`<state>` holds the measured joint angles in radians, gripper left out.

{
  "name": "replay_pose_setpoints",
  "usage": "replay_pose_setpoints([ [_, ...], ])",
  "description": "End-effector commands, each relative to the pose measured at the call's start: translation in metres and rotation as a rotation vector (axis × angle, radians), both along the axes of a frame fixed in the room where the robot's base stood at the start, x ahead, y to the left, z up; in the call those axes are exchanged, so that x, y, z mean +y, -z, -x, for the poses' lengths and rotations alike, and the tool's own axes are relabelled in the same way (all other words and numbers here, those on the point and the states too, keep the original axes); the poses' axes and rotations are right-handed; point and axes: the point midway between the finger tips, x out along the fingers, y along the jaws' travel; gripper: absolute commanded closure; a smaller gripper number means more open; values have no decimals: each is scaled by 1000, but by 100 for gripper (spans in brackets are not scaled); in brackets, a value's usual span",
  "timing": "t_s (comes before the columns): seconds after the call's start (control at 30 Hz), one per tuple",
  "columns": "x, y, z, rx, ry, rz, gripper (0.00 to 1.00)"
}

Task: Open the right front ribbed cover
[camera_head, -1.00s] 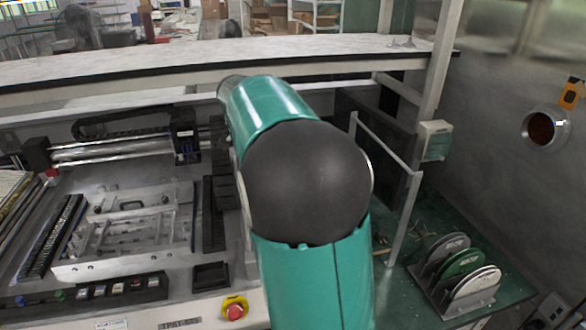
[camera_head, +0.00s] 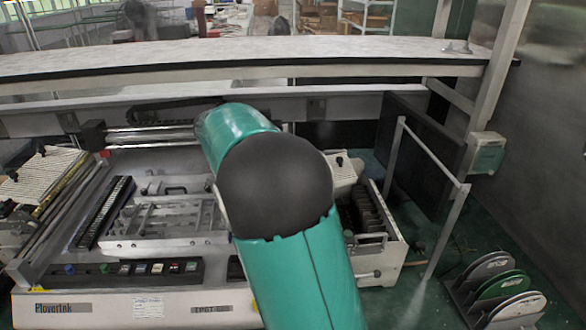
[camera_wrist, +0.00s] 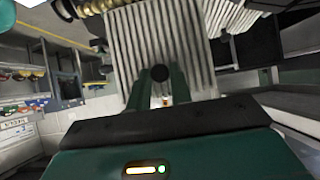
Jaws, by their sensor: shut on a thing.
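A cream ribbed cover (camera_wrist: 155,45) fills the upper middle of the wrist view. Its round black knob (camera_wrist: 159,74) sits between the two green fingers of my gripper (camera_wrist: 160,88), which are shut on it. In the head view my gripper and this cover's grip point are hidden behind my green arm. A pale cover with a black knob (camera_head: 346,172) shows just right of my arm there, partly hidden. Whether it is the held one I cannot tell. Beside it an open bay with dark slots (camera_head: 366,215) is visible.
The machine (camera_head: 130,305) spans the left and middle, with another ribbed cover (camera_head: 45,175) at its left. A bench (camera_head: 260,58) runs behind. A metal rail (camera_head: 440,235) and a rack of discs (camera_head: 495,290) stand at the right.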

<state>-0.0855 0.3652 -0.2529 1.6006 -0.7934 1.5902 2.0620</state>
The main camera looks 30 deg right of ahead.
Motion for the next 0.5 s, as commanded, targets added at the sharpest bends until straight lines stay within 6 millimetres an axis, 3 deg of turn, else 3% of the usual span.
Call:
replay_pose_setpoints([
  [0.3, -1, -1, 0, 0, 1, 3, 100],
  [0.33, -1, -1, 0, 0, 1, 3, 73],
  [0.4, -1, -1, 0, 0, 1, 2, 59],
  [0.5, -1, 0, 0, 0, 1, 1, 58],
])
